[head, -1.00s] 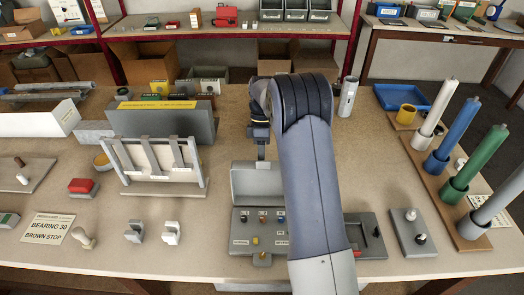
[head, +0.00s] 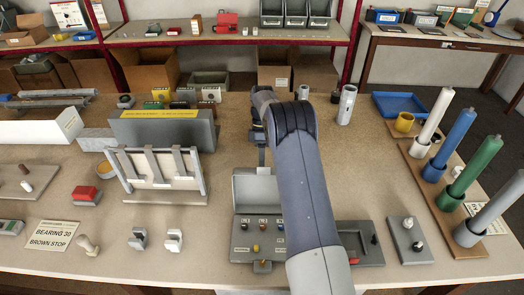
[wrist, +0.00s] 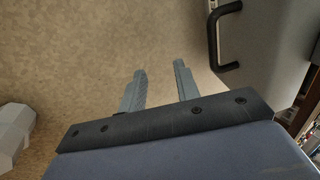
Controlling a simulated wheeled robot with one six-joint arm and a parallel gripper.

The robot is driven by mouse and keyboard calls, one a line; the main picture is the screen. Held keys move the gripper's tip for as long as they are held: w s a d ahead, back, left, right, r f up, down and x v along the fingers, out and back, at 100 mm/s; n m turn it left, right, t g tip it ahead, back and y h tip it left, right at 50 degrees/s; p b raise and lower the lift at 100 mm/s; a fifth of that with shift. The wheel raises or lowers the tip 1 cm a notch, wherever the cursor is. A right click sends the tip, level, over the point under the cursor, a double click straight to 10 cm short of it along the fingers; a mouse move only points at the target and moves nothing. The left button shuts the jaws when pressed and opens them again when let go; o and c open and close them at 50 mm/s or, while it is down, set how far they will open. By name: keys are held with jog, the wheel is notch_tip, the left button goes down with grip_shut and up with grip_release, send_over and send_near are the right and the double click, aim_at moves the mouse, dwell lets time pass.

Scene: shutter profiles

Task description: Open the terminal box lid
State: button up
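The terminal box (head: 240,244) is a grey box at the front middle of the bench, with a row of small coloured parts inside. Its grey lid (head: 257,190) stands raised at the box's rear edge in the head view. My gripper (wrist: 158,80) has its two fingers apart with nothing between them. In the head view my gripper (head: 262,157) points down just behind the lid's top edge, partly hidden by my arm. In the wrist view a grey panel (wrist: 262,50) with a black handle (wrist: 217,35), likely the lid's outer face, is right of the fingers, apart from them.
A slotted rack (head: 155,178) and a grey block with a yellow label (head: 160,130) stand to the left. A board with coloured cylinders (head: 440,185) stands at the right. A grey tray (head: 362,240) lies right of the box. Bench behind the lid is mostly clear.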

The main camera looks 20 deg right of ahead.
jog(key=shift+w+d+f+p, duration=0.2)
jog(key=shift+w+f, duration=0.1)
jog(key=shift+w, duration=0.4)
jog(key=shift+w+d+f+p, duration=0.15)
jog(key=shift+w+d+f, duration=0.15)
jog(key=shift+w, duration=0.45)
jog(key=shift+w+d+f+p, duration=0.15)
jog(key=shift+w+f, duration=0.2)
jog(key=shift+w, duration=0.35)
notch_tip(320, 180, up, 10)
jog(key=shift+p, duration=0.45)
notch_tip(320, 180, down, 10)
jog(key=shift+b, duration=0.55)
